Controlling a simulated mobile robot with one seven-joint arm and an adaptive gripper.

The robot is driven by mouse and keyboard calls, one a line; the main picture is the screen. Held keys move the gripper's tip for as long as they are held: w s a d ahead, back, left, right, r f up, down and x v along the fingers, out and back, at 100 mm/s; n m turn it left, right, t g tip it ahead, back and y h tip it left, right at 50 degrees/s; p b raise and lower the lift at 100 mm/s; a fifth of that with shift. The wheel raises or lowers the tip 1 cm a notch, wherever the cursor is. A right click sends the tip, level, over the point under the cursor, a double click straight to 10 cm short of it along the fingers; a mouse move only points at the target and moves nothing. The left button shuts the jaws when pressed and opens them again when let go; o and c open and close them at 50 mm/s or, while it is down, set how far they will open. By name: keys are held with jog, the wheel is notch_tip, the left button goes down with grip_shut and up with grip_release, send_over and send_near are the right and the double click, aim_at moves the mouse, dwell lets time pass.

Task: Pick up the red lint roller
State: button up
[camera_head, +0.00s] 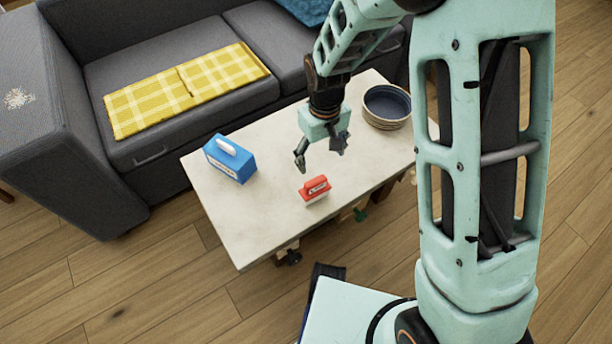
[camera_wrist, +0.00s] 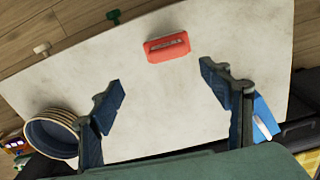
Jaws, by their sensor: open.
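The red lint roller (camera_head: 314,189) is a small red block-like piece with a pale label. It sits on the pale table (camera_head: 248,222) near the table's front edge. In the wrist view the red lint roller (camera_wrist: 167,47) lies ahead of the fingertips, roughly midway between their lines and not between the fingers. My gripper (camera_head: 321,155) is open and empty. In the head view it appears above and slightly behind the red lint roller, apart from it. Both fingers of my gripper (camera_wrist: 161,78) show spread wide in the wrist view.
A blue box-like item with a white top (camera_head: 230,160) stands on the table's left part. A round dark-lined bowl (camera_head: 388,105) stands at the back right. A grey sofa (camera_head: 110,65) with a yellow checked cloth (camera_head: 190,88) is behind the table. The tabletop around the red lint roller is clear.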

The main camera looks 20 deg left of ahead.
aim_at(316, 180)
jog(key=shift+s+a+f, duration=0.25)
jog(key=shift+s+f, duration=0.25)
jog(key=shift+f, duration=0.35)
notch_tip(316, 180, down, 5)
jog(key=shift+r+b, duration=0.1)
jog(key=shift+b, duration=0.7)
jog(key=shift+a+f+b, duration=0.15)
jog(key=shift+f+b, duration=0.35)
jog(key=shift+f, duration=0.9)
jog(key=shift+a+f+b, duration=0.1)
jog(key=shift+f+b, duration=0.4)
jog(key=shift+f, duration=0.85)
jog(key=shift+r, duration=0.1)
jog(key=shift+c, duration=0.6)
jog(key=c, duration=1.2)
